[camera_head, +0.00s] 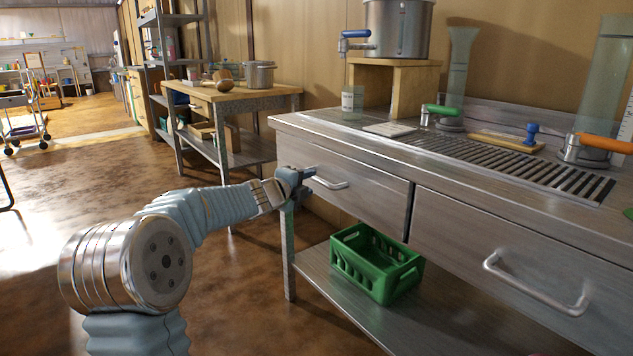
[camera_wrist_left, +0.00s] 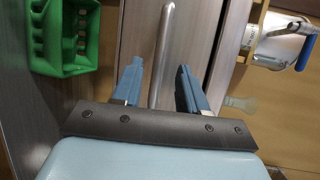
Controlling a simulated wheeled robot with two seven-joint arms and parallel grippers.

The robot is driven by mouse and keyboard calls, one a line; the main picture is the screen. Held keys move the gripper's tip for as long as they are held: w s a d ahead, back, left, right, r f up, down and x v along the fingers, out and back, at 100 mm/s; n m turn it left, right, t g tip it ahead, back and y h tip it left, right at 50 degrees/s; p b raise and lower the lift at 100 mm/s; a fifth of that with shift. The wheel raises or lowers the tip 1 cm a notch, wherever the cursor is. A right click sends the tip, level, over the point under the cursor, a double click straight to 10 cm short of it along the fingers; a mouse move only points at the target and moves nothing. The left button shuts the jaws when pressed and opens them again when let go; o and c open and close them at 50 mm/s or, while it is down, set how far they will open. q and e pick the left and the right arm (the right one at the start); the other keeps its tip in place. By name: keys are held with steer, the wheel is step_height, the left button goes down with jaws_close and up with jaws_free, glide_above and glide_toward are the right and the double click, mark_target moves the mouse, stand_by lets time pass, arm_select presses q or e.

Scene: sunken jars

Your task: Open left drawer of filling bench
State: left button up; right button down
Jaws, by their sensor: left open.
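The filling bench (camera_head: 300,127) is a grey metal bench with two drawers under its top. The left drawer (camera_head: 372,190) looks shut and has a silver bar handle (camera_head: 332,184). My left gripper (camera_head: 312,177) is at the left end of this handle. In the left wrist view the open fingers (camera_wrist_left: 158,88) stand on either side of the handle bar (camera_wrist_left: 163,55), with gaps visible between bar and fingers. Whether the fingertips reach past the bar in depth is hard to tell. My right gripper is not in view.
A green crate (camera_head: 375,262) stands on the lower shelf (camera_head: 335,290) below the left drawer. The right drawer (camera_head: 460,245) has its own handle (camera_head: 535,285). A steel pot (camera_head: 398,28) on a wooden stand, a jar (camera_head: 352,99) and a slatted drain (camera_head: 500,165) are on top.

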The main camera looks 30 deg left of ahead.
mark_target(315, 180)
arm_select(q)
steer(key=w, duration=0.2)
steer(key=w+f, duration=0.1)
steer(key=w, duration=0.2)
steer(key=shift+w, duration=0.25)
jaws_close()
